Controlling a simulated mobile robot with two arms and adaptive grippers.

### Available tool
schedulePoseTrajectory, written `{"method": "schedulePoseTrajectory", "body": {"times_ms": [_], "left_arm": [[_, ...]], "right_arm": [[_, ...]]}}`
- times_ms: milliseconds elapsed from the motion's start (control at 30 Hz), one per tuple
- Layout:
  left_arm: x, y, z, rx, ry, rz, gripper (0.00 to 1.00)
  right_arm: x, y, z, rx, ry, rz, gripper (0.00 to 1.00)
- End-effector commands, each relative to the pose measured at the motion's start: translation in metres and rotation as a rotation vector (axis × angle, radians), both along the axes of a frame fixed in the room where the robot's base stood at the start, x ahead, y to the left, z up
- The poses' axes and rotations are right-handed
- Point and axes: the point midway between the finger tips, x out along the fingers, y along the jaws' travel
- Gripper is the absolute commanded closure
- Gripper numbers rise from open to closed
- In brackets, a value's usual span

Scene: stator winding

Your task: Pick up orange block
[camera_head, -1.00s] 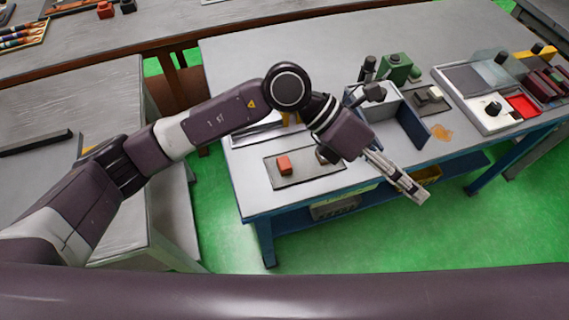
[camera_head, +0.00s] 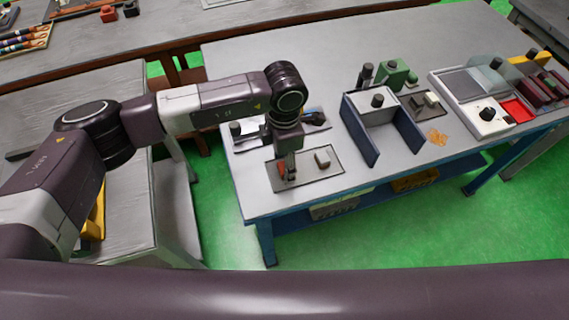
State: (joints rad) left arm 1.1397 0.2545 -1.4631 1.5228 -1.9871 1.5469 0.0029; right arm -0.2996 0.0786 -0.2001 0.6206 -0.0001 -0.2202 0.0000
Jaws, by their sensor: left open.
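The orange block (camera_head: 282,169) sits on the left part of a grey mat (camera_head: 316,172) near the front of the table, partly hidden by my gripper. My left gripper (camera_head: 288,177) points down right at the block, with its fingers around or just in front of it; I cannot tell which. It is open. A pale grey block (camera_head: 322,158) stands on the same mat, to the right of the gripper. My right gripper does not show.
A blue-walled holder (camera_head: 378,110) stands right of the mat, with green and grey parts (camera_head: 393,73) behind it. The table's front edge lies close below the mat.

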Motion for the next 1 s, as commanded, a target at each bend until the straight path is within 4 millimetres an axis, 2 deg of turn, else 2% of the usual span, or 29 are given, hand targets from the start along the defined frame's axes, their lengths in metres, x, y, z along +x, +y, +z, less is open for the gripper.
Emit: {"method": "schedulePoseTrajectory", "body": {"times_ms": [100, 333, 733, 1000], "left_arm": [[-0.0007, -0.0008, -0.0098, -0.001, 0.001, -0.002, 0.49], [-0.0002, -0.0012, -0.0125, -0.002, -0.001, -0.002, 0.49], [-0.0002, -0.0012, -0.0120, -0.002, -0.001, -0.002, 0.92], [-0.0001, -0.0014, -0.0113, -0.003, -0.001, -0.002, 0.95]], "right_arm": [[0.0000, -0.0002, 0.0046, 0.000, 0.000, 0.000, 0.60], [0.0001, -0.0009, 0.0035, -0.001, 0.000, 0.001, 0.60], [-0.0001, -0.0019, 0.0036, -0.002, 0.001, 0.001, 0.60], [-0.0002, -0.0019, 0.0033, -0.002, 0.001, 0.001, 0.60]]}}
